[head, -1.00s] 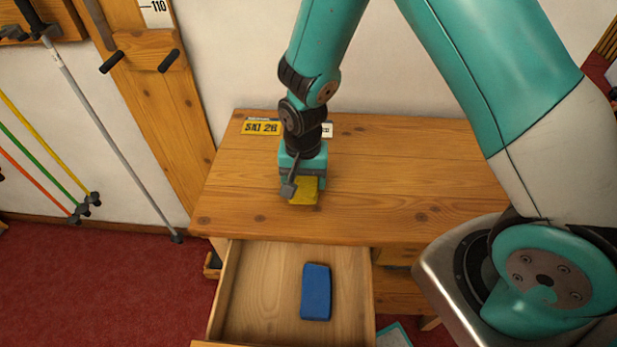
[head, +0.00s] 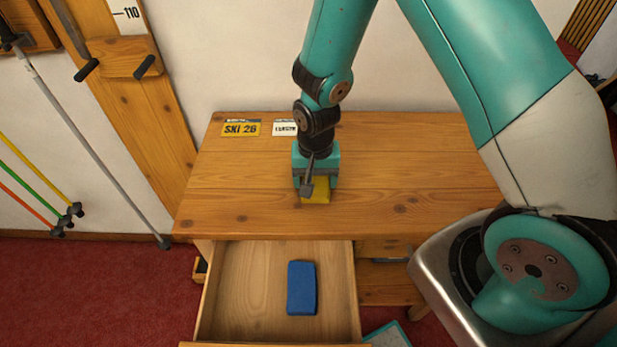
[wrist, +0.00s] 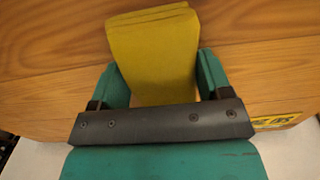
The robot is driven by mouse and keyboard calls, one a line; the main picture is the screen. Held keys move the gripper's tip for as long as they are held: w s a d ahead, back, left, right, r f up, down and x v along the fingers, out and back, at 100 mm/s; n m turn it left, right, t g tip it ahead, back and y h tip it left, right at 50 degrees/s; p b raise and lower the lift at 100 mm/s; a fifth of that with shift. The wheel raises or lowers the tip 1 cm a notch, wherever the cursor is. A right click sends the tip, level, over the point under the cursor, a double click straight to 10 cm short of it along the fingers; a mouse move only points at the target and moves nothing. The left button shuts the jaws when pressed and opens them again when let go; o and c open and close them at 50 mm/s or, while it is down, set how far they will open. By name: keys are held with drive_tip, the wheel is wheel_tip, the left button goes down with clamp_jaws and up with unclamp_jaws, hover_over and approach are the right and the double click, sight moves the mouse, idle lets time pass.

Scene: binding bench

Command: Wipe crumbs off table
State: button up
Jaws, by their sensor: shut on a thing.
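My gripper (head: 314,190) is shut on a yellow cloth or sponge (head: 316,197) and points down at the wooden table (head: 410,190). In the wrist view the yellow piece (wrist: 155,50) sits between my two teal fingers, with layered edges at its far end. It is at or very near the tabletop; I cannot tell if it touches. I cannot make out any crumbs on the visible tabletop; the part under my gripper is hidden.
A yellow "SKI 26" tag (head: 241,128) and a white label (head: 285,128) lie at the table's back left. The drawer (head: 240,300) below is open and holds a blue block (head: 301,288). Ski poles (head: 95,145) lean on the left wall. The table's right side is clear.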

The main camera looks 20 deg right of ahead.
sight(316, 177)
drive_tip(key=shift+r+p, duration=3.1)
drive_tip(key=shift+r, duration=0.75)
drive_tip(key=shift+d, duration=0.1)
